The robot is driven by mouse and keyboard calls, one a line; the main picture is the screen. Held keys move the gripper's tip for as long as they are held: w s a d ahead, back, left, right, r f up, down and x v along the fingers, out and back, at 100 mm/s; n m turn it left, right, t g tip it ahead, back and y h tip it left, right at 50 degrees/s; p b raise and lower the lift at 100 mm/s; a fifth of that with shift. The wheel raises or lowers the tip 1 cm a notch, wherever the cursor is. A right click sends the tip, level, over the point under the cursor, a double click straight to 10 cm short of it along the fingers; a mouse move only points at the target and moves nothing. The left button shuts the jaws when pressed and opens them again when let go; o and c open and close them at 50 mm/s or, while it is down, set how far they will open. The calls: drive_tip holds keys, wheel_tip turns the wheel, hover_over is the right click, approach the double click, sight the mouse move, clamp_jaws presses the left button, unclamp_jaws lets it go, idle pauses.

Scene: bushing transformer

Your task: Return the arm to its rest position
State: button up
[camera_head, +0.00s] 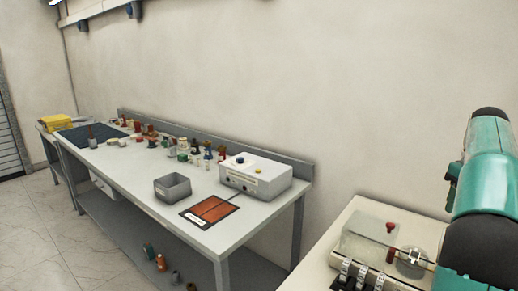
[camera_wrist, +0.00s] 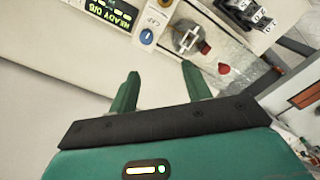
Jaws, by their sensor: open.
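My arm (camera_head: 485,190) is teal and black and stands at the right edge of the head view, beside the pale machine top. In the wrist view my gripper (camera_wrist: 158,85) shows two green fingers spread apart with nothing between them. The fingers appear apart from the panel. In the head view the gripper itself is not clearly seen.
A grey workbench (camera_head: 130,178) holds a white box (camera_head: 256,175), a grey bin (camera_head: 173,187), an orange pad (camera_head: 211,209) and several small bushings. The pale machine top (camera_head: 335,235) near my arm carries a clear plate, a red knob (camera_head: 390,227) and black-and-white switches (camera_head: 345,270). Tiled floor at left is open.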

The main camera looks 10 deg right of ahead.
drive_tip(key=s+a+r+t, duration=0.2)
drive_tip(key=a+t, duration=0.1)
drive_tip(key=a, duration=2.5)
drive_tip(key=s+a+f+t, duration=0.1)
drive_tip(key=s+a+f, duration=0.4)
drive_tip(key=a, duration=0.4)
drive_tip(key=s+a+f+n+t, duration=0.1)
drive_tip(key=s+a+f, duration=0.5)
drive_tip(key=s+a, duration=0.2)
drive_tip(key=shift+s+a, duration=0.15)
drive_tip(key=shift+a, duration=0.25)
drive_tip(key=shift+f, duration=0.1)
